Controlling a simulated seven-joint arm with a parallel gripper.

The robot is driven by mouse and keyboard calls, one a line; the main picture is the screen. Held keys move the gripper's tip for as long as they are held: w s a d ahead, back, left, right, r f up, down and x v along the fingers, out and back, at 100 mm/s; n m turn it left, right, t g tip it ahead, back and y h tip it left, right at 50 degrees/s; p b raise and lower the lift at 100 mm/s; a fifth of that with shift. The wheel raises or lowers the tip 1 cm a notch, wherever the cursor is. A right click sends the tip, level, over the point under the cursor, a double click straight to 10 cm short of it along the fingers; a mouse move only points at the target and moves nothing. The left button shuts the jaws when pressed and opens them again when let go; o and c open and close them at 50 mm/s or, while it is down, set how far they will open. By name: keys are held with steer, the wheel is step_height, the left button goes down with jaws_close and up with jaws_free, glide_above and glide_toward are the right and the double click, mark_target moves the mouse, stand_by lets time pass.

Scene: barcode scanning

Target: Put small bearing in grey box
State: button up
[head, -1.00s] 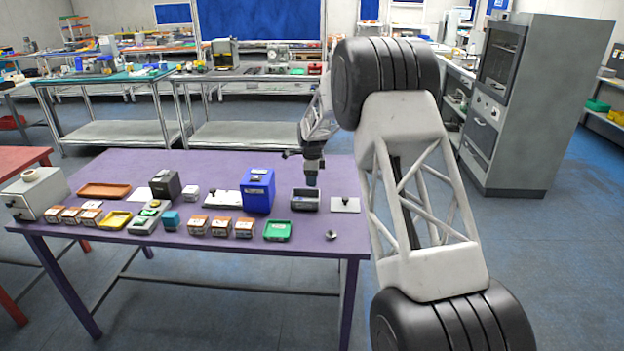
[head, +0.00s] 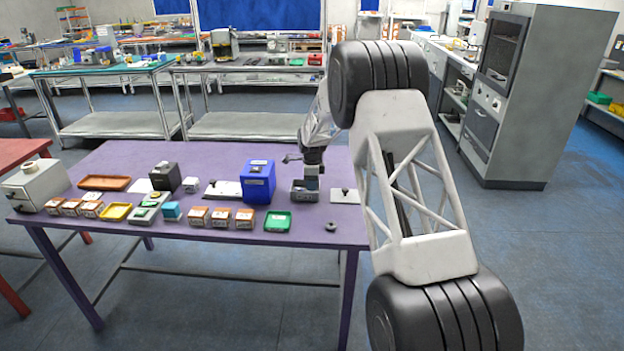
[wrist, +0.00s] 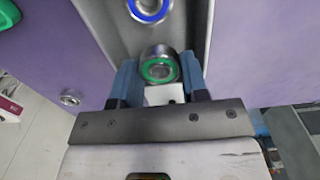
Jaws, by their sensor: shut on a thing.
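My gripper (head: 312,184) is lowered at the grey box (head: 298,196) near the right end of the purple table. In the wrist view its two blue fingers (wrist: 158,84) are shut on a bearing with a green ring (wrist: 160,69). This bearing is at the box, between its long grey walls (wrist: 102,22); I cannot tell whether it touches the floor. A bearing with a blue ring (wrist: 150,9) lies in the box just beyond it. The fingertips are hidden in the head view.
A small metal ring (head: 331,226) lies loose on the purple table (head: 250,243), in front of the box. A blue bin (head: 258,182) stands left of the box, a green tray (head: 277,222) in front left. A white plate (head: 344,196) with a small post lies to the right.

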steer(key=shift+f, duration=1.15)
steer(key=o, duration=1)
steer(key=shift+r, duration=3.95)
